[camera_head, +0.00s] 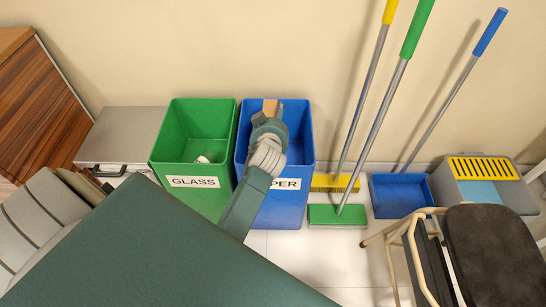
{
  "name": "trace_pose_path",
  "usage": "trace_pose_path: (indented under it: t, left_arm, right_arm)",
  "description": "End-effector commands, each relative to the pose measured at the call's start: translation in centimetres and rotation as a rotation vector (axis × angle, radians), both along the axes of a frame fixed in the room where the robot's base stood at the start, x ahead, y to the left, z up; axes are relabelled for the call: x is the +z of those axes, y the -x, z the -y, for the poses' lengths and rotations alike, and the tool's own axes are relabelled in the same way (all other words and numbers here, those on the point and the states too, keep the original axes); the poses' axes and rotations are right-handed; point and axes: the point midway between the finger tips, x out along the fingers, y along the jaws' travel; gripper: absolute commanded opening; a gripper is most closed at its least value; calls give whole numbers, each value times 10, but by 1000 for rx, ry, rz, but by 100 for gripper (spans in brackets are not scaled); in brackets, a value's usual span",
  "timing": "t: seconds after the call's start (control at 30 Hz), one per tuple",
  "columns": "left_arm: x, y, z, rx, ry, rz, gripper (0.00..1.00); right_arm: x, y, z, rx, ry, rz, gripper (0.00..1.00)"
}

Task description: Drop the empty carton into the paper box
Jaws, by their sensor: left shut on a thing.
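The blue paper box (297,205) stands against the wall, its label partly covered by my arm so that only "PER" shows. My left gripper (270,117) is over the box's opening, shut on the carton (270,105). Only a small tan piece of the carton shows beyond the gripper, near the box's back rim; the rest is hidden. I cannot tell how far below the rim it is. My right gripper is not in view.
A green glass bin (188,195) with a small whitish item inside adjoins the box on the left. Brooms (336,215), a blue dustpan (398,195), a grey bucket (485,185) and a dark-seated chair (495,255) are at right. A grey case (125,135) is at left.

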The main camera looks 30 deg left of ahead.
Motion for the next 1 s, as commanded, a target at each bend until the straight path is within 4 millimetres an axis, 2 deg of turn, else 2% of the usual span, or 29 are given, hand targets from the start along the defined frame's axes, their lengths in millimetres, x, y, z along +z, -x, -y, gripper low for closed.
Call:
trace_pose_path:
  t: [0.03,0.1,0.13,0.47,0.8,1.0]
  left_arm:
    - [0,0,0,0,0,1,55]
    - [0,0,0,0,0,1,69]
    - [0,0,0,0,0,0,71]
    - [1,3,2,-1,0,0,71]
    - [21,45,26,-1,4,1,71]
    - [28,60,33,0,0,0,71]
  right_arm:
    - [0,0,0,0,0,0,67]
    - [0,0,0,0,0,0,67]
    - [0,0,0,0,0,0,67]
    - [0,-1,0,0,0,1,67]
    - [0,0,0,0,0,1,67]
    - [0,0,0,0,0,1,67]
